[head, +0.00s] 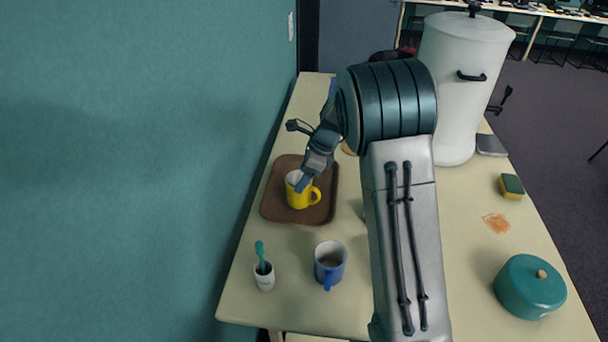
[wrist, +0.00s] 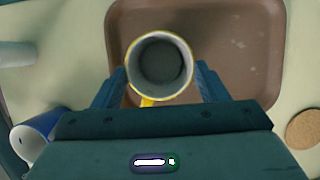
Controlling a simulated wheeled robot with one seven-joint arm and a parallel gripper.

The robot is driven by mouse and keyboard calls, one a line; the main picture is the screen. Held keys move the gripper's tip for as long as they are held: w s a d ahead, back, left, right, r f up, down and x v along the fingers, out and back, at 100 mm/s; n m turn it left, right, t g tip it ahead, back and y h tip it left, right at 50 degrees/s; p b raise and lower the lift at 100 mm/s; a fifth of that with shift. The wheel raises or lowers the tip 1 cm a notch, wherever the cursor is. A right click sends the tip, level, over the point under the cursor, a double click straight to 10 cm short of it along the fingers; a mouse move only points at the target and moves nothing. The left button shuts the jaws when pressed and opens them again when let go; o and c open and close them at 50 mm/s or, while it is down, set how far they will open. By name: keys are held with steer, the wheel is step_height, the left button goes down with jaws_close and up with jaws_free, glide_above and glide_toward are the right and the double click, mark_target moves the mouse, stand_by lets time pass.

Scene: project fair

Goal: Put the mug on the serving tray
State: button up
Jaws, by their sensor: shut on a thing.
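A yellow mug (head: 298,196) with a pale inside is over the brown serving tray (head: 325,211) in the head view. In the wrist view the mug (wrist: 187,88) is seen from above, upright, its handle toward my gripper's body, with the tray (wrist: 240,60) behind it. My gripper (head: 303,184) is shut on the mug, one finger on each side, as the wrist view (wrist: 161,86) shows. I cannot tell whether the mug's base touches the tray.
A blue mug (head: 330,265) and a white cup (head: 264,277) with a teal brush stand nearer on the table. A teal pot (head: 530,287), a sponge (head: 511,186) and a large white container (head: 460,90) are to the right. A teal wall (head: 150,150) borders the left.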

steer(key=shift+f, duration=0.4)
steer(key=shift+f, duration=0.2)
steer(key=o, duration=1.7)
steer(key=shift+r, duration=0.15)
